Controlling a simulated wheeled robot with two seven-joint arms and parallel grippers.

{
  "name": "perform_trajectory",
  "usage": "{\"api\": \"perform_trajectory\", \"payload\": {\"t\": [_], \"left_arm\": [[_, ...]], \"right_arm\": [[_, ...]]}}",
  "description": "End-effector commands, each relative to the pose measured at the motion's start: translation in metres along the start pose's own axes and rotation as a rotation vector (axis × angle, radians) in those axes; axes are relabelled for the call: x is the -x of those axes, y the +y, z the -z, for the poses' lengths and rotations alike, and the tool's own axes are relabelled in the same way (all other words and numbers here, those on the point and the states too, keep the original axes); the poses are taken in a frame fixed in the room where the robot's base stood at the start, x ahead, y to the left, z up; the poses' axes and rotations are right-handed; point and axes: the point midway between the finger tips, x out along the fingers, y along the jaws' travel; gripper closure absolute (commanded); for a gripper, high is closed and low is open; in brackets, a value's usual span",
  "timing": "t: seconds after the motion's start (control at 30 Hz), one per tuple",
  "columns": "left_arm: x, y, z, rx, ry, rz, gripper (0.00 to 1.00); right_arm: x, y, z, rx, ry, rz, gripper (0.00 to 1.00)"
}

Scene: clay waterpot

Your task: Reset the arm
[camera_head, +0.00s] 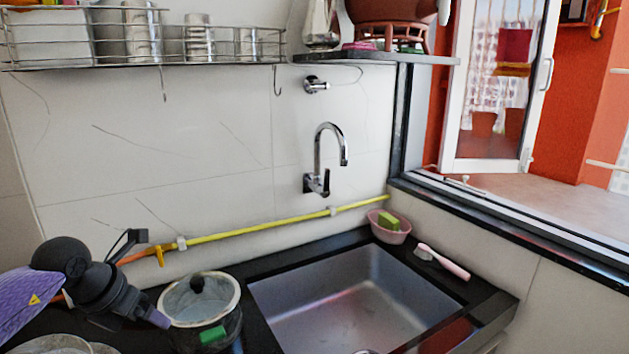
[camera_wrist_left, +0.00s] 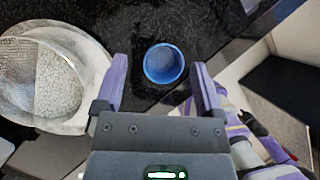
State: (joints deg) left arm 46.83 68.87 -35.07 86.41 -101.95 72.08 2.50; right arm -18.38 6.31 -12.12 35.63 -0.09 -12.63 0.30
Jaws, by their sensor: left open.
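My left gripper (camera_head: 160,318) shows at the lower left in the head view, black with purple fingers, close to the left side of a lidded glass pot (camera_head: 204,300). In the left wrist view the gripper's two purple fingers (camera_wrist_left: 160,85) are apart. Nothing is held between them. A small round cup with a blue rim (camera_wrist_left: 164,63) stands on the black counter, seen in the gap between the fingers. I cannot tell how far below the fingertips it is. My right gripper is not in view.
A steel sink (camera_head: 350,310) is right of the pot. A pink bowl (camera_head: 388,232) and a brush (camera_head: 444,262) lie by it. A wire rack (camera_head: 190,35) and a clay pot (camera_head: 385,10) are above. A clear bowl (camera_wrist_left: 95,65) is left of the gripper.

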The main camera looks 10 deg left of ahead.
Motion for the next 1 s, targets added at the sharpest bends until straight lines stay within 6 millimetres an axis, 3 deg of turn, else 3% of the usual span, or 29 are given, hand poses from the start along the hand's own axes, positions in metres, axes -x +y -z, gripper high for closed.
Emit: {"api": "perform_trajectory", "payload": {"t": [0.1, 0.27, 0.43, 0.5, 0.57, 0.6, 0.67, 0.73, 0.8, 0.9, 1.0], "left_arm": [[-0.010, -0.028, -0.004, -0.008, -0.059, 0.098, 0.12], [-0.022, -0.081, -0.010, 0.008, -0.173, 0.288, 0.12], [-0.029, -0.160, -0.023, 0.143, -0.355, 0.619, 0.12], [-0.023, -0.197, -0.029, 0.303, -0.463, 0.811, 0.12], [-0.013, -0.219, -0.034, 0.516, -0.562, 0.970, 0.12], [-0.005, -0.225, -0.037, 0.712, -0.629, 1.064, 0.12], [-0.002, -0.217, -0.032, 1.099, -0.715, 1.150, 0.12], [-0.015, -0.192, -0.006, 1.613, -0.762, 1.115, 0.12], [-0.039, -0.172, 0.039, 2.054, -0.736, 0.951, 0.12], [-0.064, -0.165, 0.100, 2.455, -0.642, 0.669, 0.12], [-0.077, -0.171, 0.154, 2.708, -0.523, 0.392, 0.12]], "right_arm": [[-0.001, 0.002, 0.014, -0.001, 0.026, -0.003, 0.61], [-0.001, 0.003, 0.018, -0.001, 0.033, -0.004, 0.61], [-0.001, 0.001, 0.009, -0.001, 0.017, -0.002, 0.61], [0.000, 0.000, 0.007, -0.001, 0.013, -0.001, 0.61], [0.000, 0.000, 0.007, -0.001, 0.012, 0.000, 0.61], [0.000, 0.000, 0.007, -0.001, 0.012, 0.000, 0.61], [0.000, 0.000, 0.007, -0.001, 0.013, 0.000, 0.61], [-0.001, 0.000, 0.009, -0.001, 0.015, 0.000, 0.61], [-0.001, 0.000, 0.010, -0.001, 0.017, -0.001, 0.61], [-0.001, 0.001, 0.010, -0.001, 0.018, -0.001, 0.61], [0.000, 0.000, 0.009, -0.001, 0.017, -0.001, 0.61]]}}
